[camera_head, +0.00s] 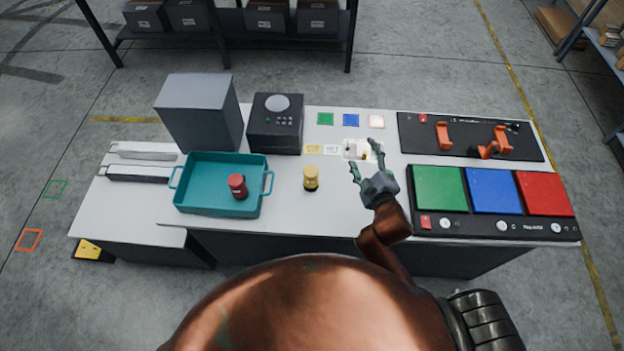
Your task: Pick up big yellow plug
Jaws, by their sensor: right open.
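The big yellow plug (311,178) stands upright on the white table (285,215), right of the teal tote. It has a yellow top and a darker base. My right gripper (364,158) is open and empty above the table, to the right of the yellow plug and apart from it. Its two fingers point towards the back of the table. A small white piece (350,147) lies behind and between the fingers, partly hidden. My left gripper is not in the picture.
A teal tote (190,200) holds a red plug (238,187). Behind stand a grey box (195,120) and a black device (275,135). Right are green, blue and red panels (492,191) and a black board with orange clamps (470,150). The tabletop around the yellow plug is clear.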

